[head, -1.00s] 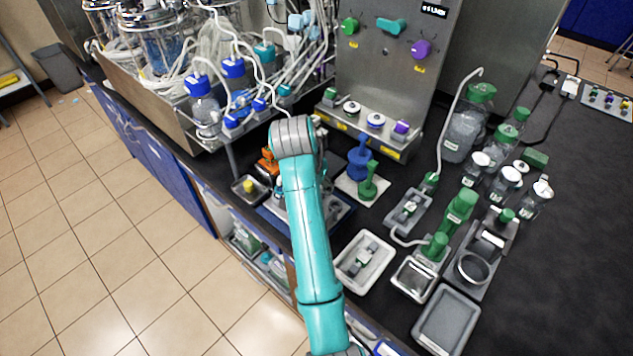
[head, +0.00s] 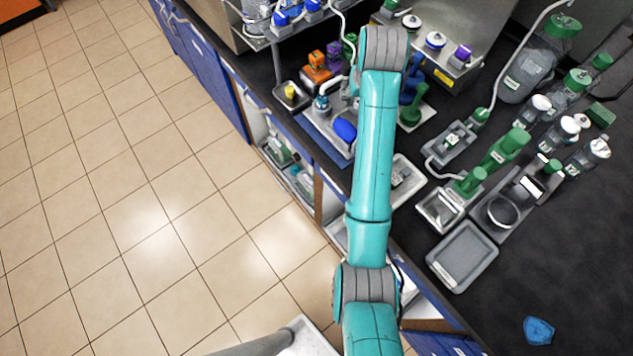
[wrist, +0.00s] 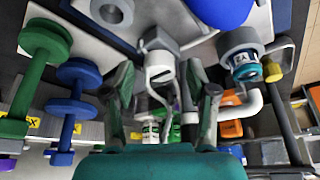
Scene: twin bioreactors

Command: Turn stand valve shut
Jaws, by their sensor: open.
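My gripper (wrist: 158,80) is open in the wrist view, its two dark fingers spread to either side of a white-and-grey fitting (wrist: 160,66). The fitting has a grey collar and a small dark mark, and may be the stand valve; I cannot tell for sure. I see no clear contact between the fingers and it. A grey holder with a teal-and-blue capped piece (wrist: 243,62) and a curved white pipe (wrist: 242,108) sit to its right. In the head view my teal arm hides the gripper and most of this spot, above a tray with a blue oval part (head: 345,130).
In the wrist view, green (wrist: 38,62) and blue (wrist: 75,105) spool-shaped pieces stand close on the left. In the head view, orange blocks (head: 316,72) and a small tray with a yellow piece (head: 291,95) lie left of the arm. Bottles and trays crowd the right.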

